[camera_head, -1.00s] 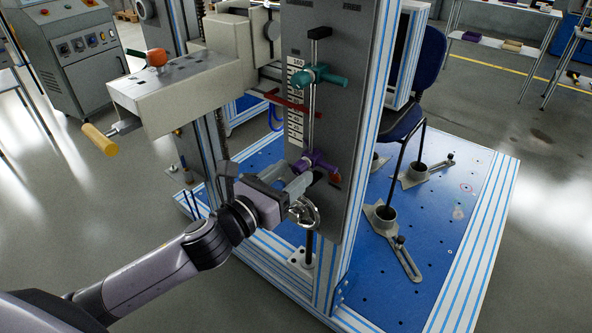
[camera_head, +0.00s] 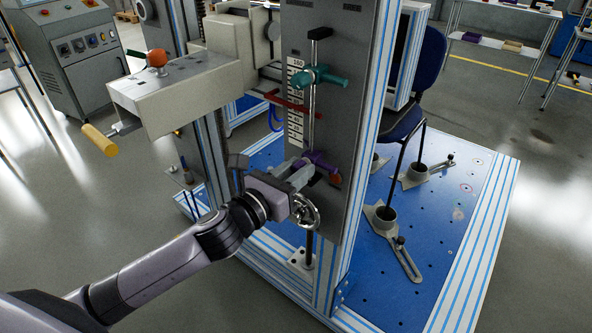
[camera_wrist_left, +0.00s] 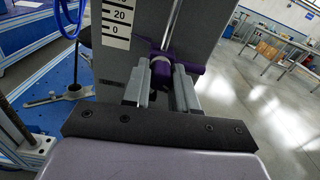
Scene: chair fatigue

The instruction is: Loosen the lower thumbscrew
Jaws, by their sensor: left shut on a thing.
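The lower clamp (camera_head: 322,160) is purple and sits low on a thin vertical rod at the front of the grey upright panel. In the left wrist view, its purple thumbscrew (camera_wrist_left: 161,74) lies between my finger tips. My left gripper (camera_head: 303,172) reaches it from the front left and is shut on this thumbscrew. The fingers hide part of the thumbscrew in the head view. A teal upper clamp (camera_head: 318,76) sits higher on the same rod. My right gripper is in neither view.
A metal handwheel (camera_head: 306,211) is just below my left gripper. The blue-striped frame post (camera_head: 361,170) stands close on the right.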

